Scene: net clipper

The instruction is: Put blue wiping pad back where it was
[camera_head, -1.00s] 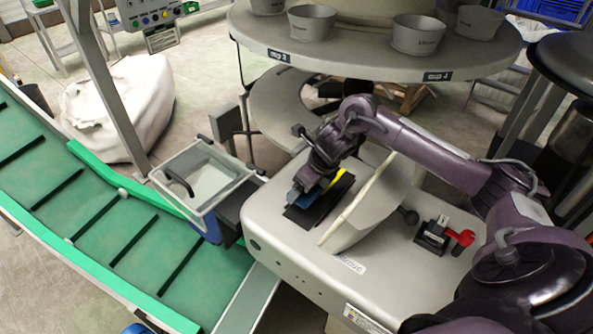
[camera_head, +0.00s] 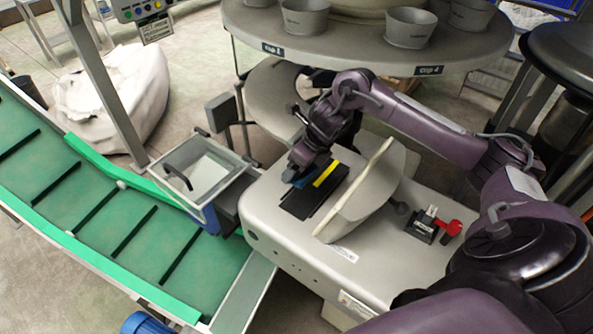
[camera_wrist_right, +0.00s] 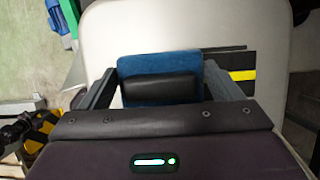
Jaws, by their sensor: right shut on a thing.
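My right gripper (camera_head: 294,172) is shut on the blue wiping pad (camera_wrist_right: 150,66), at the back left of the grey machine top. In the right wrist view its two fingers flank the pad's black handle (camera_wrist_right: 160,87). In the head view only a little of the pad (camera_head: 304,181) shows beside the gripper. A dark flat plate (camera_head: 301,203) with a yellow stripe (camera_head: 327,174) lies right beside it. In the wrist view the stripe (camera_wrist_right: 243,75) is right of the pad. Whether the pad touches the surface cannot be told. My left gripper is not in view.
A light upright curved panel (camera_head: 362,196) stands right of the dark plate. A black and red device (camera_head: 433,228) sits farther right. A clear bin (camera_head: 205,177) and green conveyor (camera_head: 100,215) are left. A round table with cups (camera_head: 370,48) overhangs behind.

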